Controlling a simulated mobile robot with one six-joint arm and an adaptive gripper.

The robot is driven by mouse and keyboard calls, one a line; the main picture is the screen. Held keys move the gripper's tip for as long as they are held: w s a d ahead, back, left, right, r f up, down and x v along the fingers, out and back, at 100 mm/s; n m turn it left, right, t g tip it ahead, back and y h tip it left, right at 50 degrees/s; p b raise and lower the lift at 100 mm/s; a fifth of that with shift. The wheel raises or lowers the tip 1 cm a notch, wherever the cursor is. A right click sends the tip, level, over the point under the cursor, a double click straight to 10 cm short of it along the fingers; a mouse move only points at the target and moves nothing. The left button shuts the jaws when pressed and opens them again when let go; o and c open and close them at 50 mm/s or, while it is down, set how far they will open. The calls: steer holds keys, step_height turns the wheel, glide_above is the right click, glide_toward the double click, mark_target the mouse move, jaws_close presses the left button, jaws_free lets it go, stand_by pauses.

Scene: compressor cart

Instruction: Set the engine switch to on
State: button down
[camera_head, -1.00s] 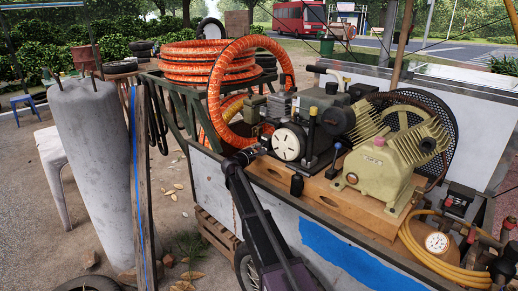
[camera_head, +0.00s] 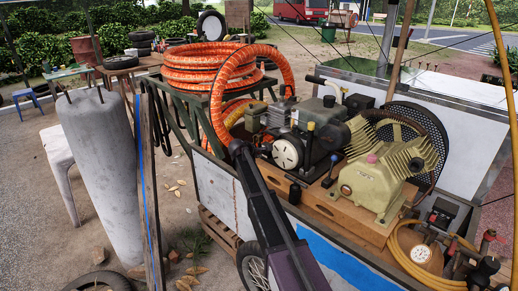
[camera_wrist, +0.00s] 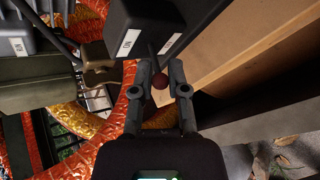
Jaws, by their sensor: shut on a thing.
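In the wrist view my gripper (camera_wrist: 163,78) has its two fingers on either side of a small dark red ball knob (camera_wrist: 160,81), shut on it. A thin dark lever runs from the knob up to a black box (camera_wrist: 145,30) with white labels. I take this lever to be the engine switch; its on or off setting cannot be read. In the head view the engine (camera_head: 288,153), with its white round cover, stands on the cart beside the end of my arm. My gripper and the switch cannot be made out there.
A beige compressor (camera_head: 385,180) stands on a wooden base to the right. A grey concrete post (camera_head: 103,170) leans at the left.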

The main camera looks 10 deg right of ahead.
steer(key=shift+d+r+g+y+p, duration=0.15)
steer(key=shift+r+g+y+p, duration=0.45)
steer(key=shift+p, duration=0.7)
steer(key=shift+f+y, duration=0.15)
steer(key=shift+y, duration=0.15)
steer(key=shift+f+g+p, duration=0.1)
steer(key=shift+g+p, duration=0.2)
steer(key=c, duration=0.9)
jaws_free()
steer(key=shift+w, duration=0.1)
steer(key=shift+f+b, duration=0.1)
steer(key=shift+b, duration=0.2)
